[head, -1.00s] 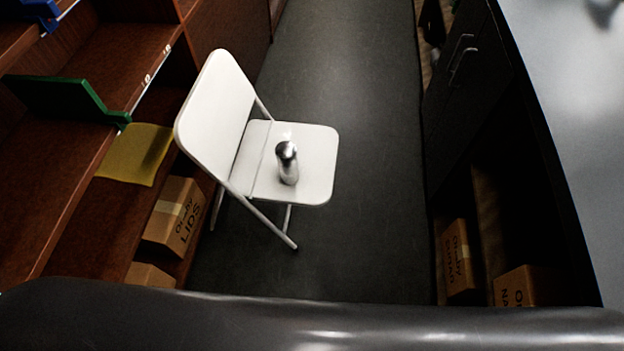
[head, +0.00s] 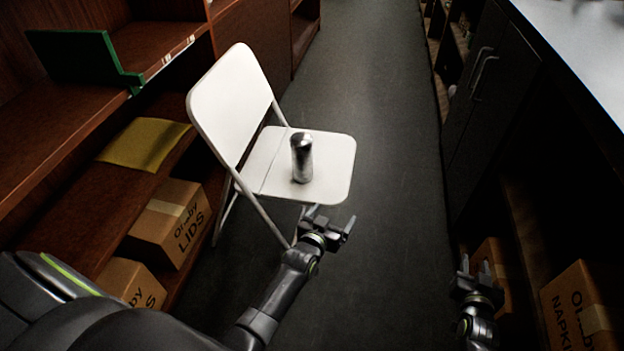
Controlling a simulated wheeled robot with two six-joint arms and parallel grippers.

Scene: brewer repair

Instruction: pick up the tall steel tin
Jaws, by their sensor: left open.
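The tall steel tin (head: 302,160) stands upright on the seat of a white folding chair (head: 330,165), in the middle of the head view. My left gripper (head: 331,219) is open and empty. It is in front of the chair seat's near edge in the picture, apart from the tin and below it in the view. My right gripper (head: 474,268) is at the lower right, away from the chair, with its fingers pointing up in the picture. I see nothing held in it.
Wooden shelves (head: 60,150) line the left side, with a green panel (head: 82,60), a yellow sheet (head: 145,143) and a cardboard LIDS box (head: 168,222). A dark cabinet (head: 490,90) and cardboard boxes (head: 575,305) line the right. The grey floor (head: 385,130) between is clear beyond the chair.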

